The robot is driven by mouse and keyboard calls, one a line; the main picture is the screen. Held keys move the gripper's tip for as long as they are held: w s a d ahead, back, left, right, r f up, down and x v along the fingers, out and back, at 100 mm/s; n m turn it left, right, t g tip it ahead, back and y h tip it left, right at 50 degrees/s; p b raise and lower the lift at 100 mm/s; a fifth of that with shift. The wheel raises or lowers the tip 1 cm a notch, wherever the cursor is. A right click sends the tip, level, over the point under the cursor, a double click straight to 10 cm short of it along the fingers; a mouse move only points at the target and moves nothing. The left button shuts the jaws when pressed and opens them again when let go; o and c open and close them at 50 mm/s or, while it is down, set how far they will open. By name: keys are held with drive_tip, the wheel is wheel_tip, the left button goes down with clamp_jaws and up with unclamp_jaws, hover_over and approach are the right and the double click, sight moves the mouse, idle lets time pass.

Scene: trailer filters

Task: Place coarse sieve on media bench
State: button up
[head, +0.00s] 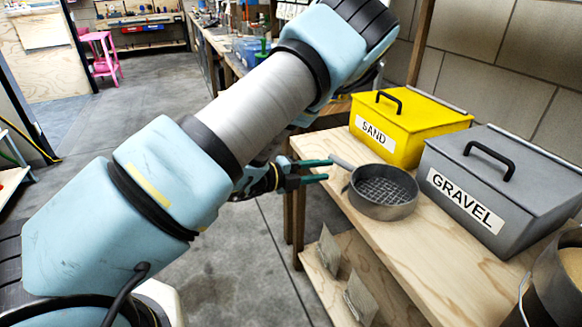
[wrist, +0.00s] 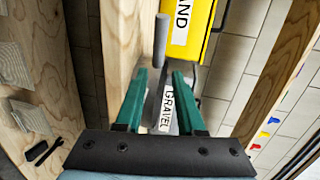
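A round grey sieve with a wide wire mesh (head: 383,192) sits flat on the wooden bench (head: 400,237), in front of the yellow and grey bins. Its short grey handle (head: 342,161) points left, toward my gripper. My gripper (head: 328,169) has green fingers, spread apart and empty, just left of the sieve at the bench's edge. In the wrist view, the handle (wrist: 161,36) shows beyond my open fingertips (wrist: 160,76), roughly in line with the gap between them. No contact with the handle is visible. The sieve's bowl is hard to make out in the wrist view.
A yellow SAND bin (head: 412,124) and a grey GRAVEL bin (head: 500,184) stand along the back of the bench. A cylindrical container (head: 556,285) is at the near right. Grey packets (head: 329,250) stand on the lower shelf. Bench surface is bare in front of the GRAVEL bin.

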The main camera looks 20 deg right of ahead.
drive_tip(key=w+a+r+n+t+y, duration=0.2)
drive_tip(key=w+a+n+t+y, duration=0.6)
drive_tip(key=w+a+n, duration=0.85)
drive_tip(key=s+a+r+n+g+y, duration=0.25)
drive_tip(key=a+n, duration=0.35)
drive_tip(key=a, duration=0.3)
drive_tip(key=s+a+r+n+g+y, duration=0.1)
drive_tip(key=s+a+n+y, duration=0.1)
drive_tip(key=a+n+y, duration=0.45)
drive_tip(key=s+a+r+n+g+h+p, duration=0.1)
drive_tip(key=s+a+r+n+g+p, duration=0.2)
drive_tip(key=s+a+r, duration=0.4)
drive_tip(key=s+n+p, duration=0.1)
drive_tip(key=s+n, duration=0.1)
drive_tip(key=s, duration=0.2)
drive_tip(key=shift+a+r+h+p, duration=0.3)
drive_tip(key=shift+a+r+p, duration=0.05)
drive_tip(key=shift+r, duration=0.05)
drive_tip(key=shift+g, duration=0.25)
